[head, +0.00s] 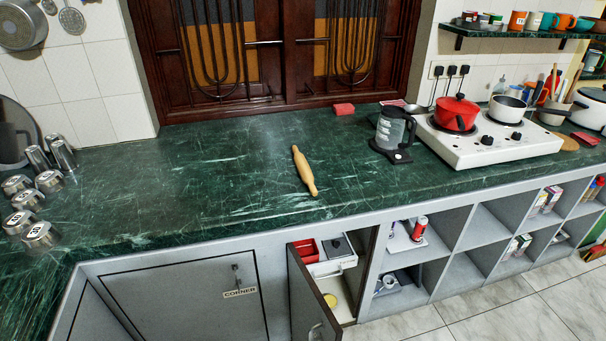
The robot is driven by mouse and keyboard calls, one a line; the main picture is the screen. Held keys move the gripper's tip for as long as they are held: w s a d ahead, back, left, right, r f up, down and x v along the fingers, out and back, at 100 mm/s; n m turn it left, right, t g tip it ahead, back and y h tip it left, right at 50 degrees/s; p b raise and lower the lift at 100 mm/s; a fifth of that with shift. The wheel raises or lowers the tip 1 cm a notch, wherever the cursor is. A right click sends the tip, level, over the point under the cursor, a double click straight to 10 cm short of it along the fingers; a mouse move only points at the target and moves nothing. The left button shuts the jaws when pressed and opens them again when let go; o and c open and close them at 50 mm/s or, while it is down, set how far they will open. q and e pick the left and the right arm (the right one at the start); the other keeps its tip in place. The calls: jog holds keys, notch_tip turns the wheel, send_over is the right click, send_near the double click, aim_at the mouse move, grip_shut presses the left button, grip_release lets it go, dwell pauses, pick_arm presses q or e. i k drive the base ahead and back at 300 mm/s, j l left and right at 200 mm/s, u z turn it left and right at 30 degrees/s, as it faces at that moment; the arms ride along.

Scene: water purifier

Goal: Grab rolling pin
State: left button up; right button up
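A light wooden rolling pin (304,171) lies on the green marble counter (220,175), near the middle of the head view. It points from the back towards the front edge, tilted slightly to the right. It is fully visible and nothing touches it. Neither of my grippers shows in the head view.
Steel cups (41,234) stand at the left. A kettle (391,133) and a white stove (487,138) with a red pot (456,113) stand to the right. A cabinet door (312,300) hangs open below the front edge. The counter around the pin is clear.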

aim_at(304, 170)
jog(key=i+l+u, duration=0.15)
jog(key=l+u, duration=0.15)
jog(key=i+l+u, duration=0.15)
jog(key=l+u, duration=0.2)
jog(key=i+l+u, duration=0.1)
jog(key=l+u, duration=0.2)
